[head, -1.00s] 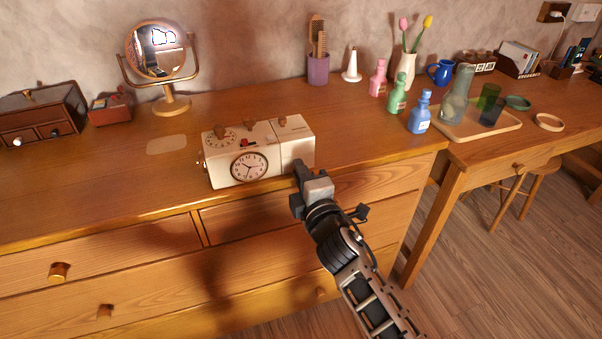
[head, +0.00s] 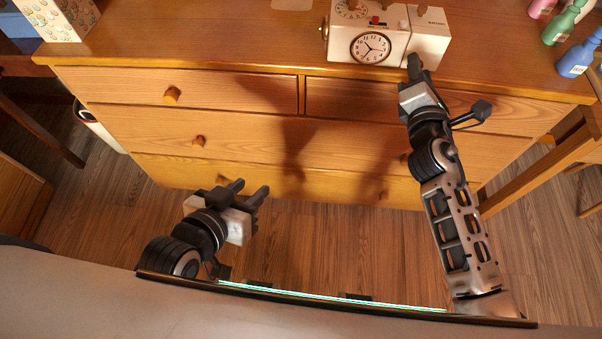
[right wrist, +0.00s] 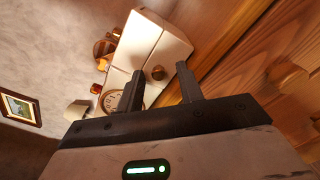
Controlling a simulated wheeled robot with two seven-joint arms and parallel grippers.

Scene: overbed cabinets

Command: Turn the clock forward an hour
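The cream box-shaped clock (head: 396,18) stands on the dresser top near its front edge. Its round brown-rimmed face (head: 370,47) looks forward, with dark hands whose exact time is hard to read. A second dial (head: 352,8) and a red button lie on top. My right gripper (head: 413,66) is by the clock's lower right front. In the right wrist view, its two fingers (right wrist: 162,80) are open, and a round wooden knob (right wrist: 158,73) on the clock shows in the gap between them, apparently ungripped. My left gripper (head: 250,191) is open and empty, low before the drawers.
The wooden dresser (head: 230,45) has drawers with protruding round knobs (head: 172,95). Green (head: 562,25) and blue (head: 578,60) bottles stand to the right. A patterned box (head: 58,18) is at the upper left. The dresser top left of the clock is mostly clear.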

